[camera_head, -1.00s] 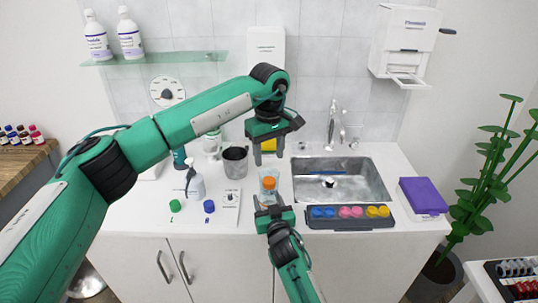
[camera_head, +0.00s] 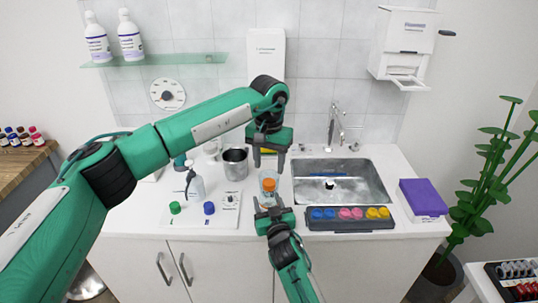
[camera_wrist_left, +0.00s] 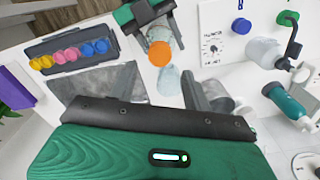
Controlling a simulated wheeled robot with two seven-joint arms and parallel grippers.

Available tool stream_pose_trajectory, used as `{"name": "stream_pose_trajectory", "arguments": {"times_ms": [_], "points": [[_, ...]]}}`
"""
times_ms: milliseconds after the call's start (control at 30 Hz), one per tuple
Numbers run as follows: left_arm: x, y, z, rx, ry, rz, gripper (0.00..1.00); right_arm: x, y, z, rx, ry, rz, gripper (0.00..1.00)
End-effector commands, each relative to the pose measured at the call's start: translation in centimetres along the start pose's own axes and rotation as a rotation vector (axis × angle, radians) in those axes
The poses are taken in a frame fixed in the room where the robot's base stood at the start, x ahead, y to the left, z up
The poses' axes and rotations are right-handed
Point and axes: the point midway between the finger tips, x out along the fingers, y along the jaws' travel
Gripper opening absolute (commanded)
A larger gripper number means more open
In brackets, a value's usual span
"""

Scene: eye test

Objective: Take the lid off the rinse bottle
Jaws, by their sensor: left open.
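The rinse bottle (camera_head: 266,199) is clear, with an orange lid (camera_head: 268,184) on its top. It stands at the front of the counter, left of the sink. In the left wrist view, the orange lid (camera_wrist_left: 159,53) faces the camera. My right gripper (camera_head: 268,205) is shut on the bottle's body from the front; the fingers partly hide it. My left gripper (camera_head: 269,164) is open and empty, pointing down behind and above the bottle, apart from the lid.
A clear beaker (camera_wrist_left: 168,81) stands close by the bottle. A grey tray (camera_head: 350,225) of coloured caps lies right of it, before the sink (camera_head: 375,183). A metal cup (camera_head: 235,164), a spray bottle (camera_head: 195,185) and green and blue caps stand to the left.

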Motion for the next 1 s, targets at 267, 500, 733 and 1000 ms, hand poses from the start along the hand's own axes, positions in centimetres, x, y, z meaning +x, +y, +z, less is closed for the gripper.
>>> {"name": "stream_pose_trajectory", "arguments": {"times_ms": [267,500,733,1000], "points": [[4.3,0.0,0.1,-0.002,-0.002,0.001,0.50,0.0,0.0,0.0,0.000,0.000,0.000,0.00],[5.7,0.0,0.0,-0.002,0.000,0.000,0.50,0.0,0.0,0.0,0.000,0.000,0.000,0.00],[5.7,0.0,0.0,-0.002,0.000,0.000,0.50,0.0,0.0,0.0,0.000,0.000,0.000,0.00],[5.7,0.0,0.0,-0.003,0.000,0.000,0.04,0.0,0.0,0.0,0.000,0.000,0.000,0.00]]}}
